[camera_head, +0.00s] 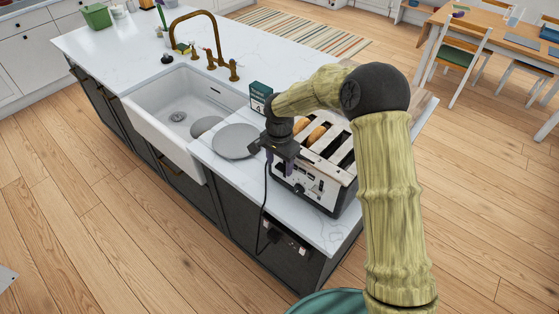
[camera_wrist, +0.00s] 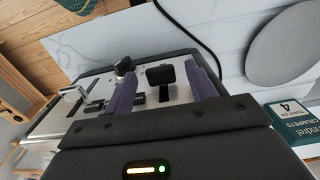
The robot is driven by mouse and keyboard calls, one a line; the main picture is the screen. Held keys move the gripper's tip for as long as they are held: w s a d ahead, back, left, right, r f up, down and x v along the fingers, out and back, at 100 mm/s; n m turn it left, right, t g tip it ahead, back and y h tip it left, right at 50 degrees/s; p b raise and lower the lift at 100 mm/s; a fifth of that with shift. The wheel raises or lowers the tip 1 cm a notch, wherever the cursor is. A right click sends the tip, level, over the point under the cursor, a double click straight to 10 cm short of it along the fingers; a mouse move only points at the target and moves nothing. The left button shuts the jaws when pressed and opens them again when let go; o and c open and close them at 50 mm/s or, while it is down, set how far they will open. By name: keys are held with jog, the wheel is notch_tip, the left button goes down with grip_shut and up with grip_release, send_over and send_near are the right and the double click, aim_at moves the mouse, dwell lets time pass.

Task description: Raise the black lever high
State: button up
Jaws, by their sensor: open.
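The toaster (camera_head: 308,192) stands on the white counter near its front right corner, with bread (camera_head: 317,134) in a slot on top. My gripper (camera_head: 283,165) is in front of the toaster's control face. In the wrist view, a black lever (camera_wrist: 160,75) sticks out of that face. The two purple fingers of my gripper (camera_wrist: 162,80) are apart, one on each side of the lever, with gaps between. A dark round knob (camera_wrist: 124,66) shows by the left finger. In the head view my gripper hides the lever.
Grey plates (camera_head: 236,142) lie left of the toaster; one also shows in the wrist view (camera_wrist: 287,45). A green crumpets box (camera_head: 260,95) stands behind my gripper. A white sink (camera_head: 178,115) and brass tap (camera_head: 208,38) are further left. A black cord (camera_head: 265,205) hangs over the counter edge.

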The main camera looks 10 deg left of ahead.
jog(key=shift+f, duration=0.2)
grip_shut()
jog(key=shift+r, duration=1.45)
jog(key=shift+p, duration=0.3)
grip_release()
